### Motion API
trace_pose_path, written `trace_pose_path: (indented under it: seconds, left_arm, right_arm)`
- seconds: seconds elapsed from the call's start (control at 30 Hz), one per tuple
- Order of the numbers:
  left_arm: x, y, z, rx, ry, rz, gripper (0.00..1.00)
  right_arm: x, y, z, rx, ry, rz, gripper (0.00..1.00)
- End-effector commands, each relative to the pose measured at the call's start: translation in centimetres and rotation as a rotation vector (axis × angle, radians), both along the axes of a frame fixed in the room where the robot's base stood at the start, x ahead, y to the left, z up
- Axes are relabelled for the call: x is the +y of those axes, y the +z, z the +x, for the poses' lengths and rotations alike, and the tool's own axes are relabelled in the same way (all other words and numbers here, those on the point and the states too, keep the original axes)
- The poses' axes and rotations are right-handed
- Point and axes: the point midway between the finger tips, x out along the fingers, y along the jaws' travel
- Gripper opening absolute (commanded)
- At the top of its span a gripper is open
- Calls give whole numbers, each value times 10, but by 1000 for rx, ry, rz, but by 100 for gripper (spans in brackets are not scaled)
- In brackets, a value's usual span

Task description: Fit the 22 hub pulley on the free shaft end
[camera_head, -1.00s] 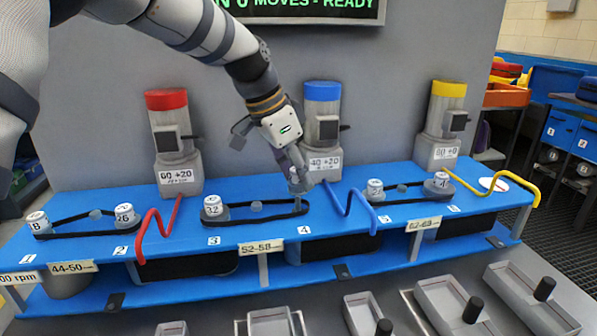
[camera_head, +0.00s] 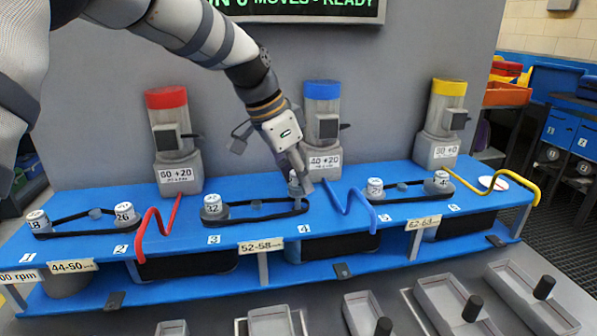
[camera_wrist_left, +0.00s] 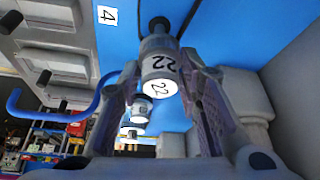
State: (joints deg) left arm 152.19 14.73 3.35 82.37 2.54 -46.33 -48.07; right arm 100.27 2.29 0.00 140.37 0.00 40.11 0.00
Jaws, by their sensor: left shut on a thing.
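The 22 hub pulley (camera_wrist_left: 160,68) is a small grey stepped cylinder with a white label. My left gripper (camera_wrist_left: 165,95) is shut on it, one finger on each side. In the head view the left gripper (camera_head: 299,183) reaches down to the blue deck by the number 4, at the right end of the belt (camera_head: 255,217) from the 32 pulley (camera_head: 212,206). The pulley's far end meets a dark round part in the wrist view; I cannot tell whether it is seated. The shaft end is hidden. My right gripper is not in view.
The blue deck (camera_head: 385,232) also carries the 18 pulley (camera_head: 38,221), the 26 pulley (camera_head: 124,214) and belts. Red (camera_head: 150,235), blue (camera_head: 352,205) and yellow (camera_head: 500,181) bent rods stand along it. Motors rise behind. Grey trays (camera_head: 450,305) lie in front.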

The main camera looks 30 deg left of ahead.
Motion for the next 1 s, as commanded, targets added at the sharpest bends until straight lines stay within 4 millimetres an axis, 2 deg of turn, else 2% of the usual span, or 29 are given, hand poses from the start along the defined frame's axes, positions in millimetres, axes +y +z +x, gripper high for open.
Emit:
trace_pose_path:
  seconds: [1.0]
  left_arm:
    - [0,-25,0,-1,0,-1,0]
  right_arm:
    - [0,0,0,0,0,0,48]
